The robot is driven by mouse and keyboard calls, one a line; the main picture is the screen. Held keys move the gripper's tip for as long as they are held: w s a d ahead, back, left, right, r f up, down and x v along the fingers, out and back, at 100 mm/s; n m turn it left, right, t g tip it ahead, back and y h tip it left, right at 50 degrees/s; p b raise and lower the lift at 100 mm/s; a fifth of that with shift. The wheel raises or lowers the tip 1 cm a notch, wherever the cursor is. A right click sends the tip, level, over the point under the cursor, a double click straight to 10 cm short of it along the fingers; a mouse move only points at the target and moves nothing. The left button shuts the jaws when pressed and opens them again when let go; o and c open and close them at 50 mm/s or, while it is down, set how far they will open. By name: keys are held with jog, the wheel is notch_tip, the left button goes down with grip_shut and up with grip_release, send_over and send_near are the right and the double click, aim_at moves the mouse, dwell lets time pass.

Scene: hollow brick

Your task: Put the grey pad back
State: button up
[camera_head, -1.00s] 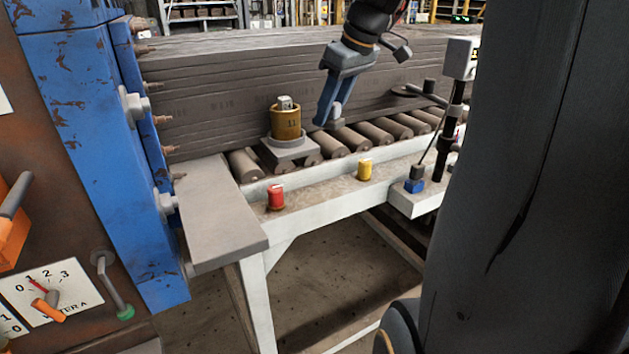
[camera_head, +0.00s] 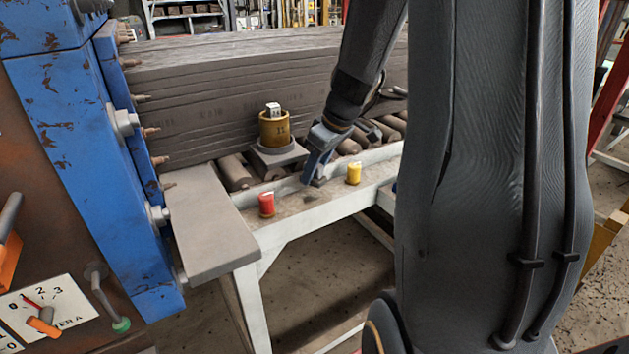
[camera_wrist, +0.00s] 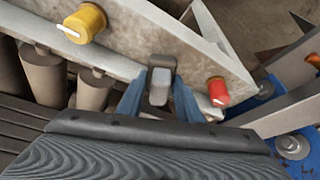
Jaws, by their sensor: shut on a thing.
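My gripper (camera_head: 314,176) points down over the pale front rail (camera_head: 282,224) of the roller table, between the red knob (camera_head: 267,204) and the yellow knob (camera_head: 353,173). Its blue fingers are shut on the small grey pad (camera_wrist: 159,86), which shows between the fingertips in the wrist view. In the head view the fingers hide most of the pad. It is at or just above the rail's top; I cannot tell whether it touches. In the wrist view the yellow knob (camera_wrist: 84,22) is at upper left and the red knob (camera_wrist: 218,91) at right.
A stack of long dark boards (camera_head: 220,105) fills the back. A blue machine frame (camera_head: 95,155) and a grey slab (camera_head: 207,225) are at left.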

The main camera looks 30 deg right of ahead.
aim_at(314, 183)
jog(key=shift+f, duration=1.85)
jog(key=shift+f, duration=0.1)
jog(key=o, duration=1)
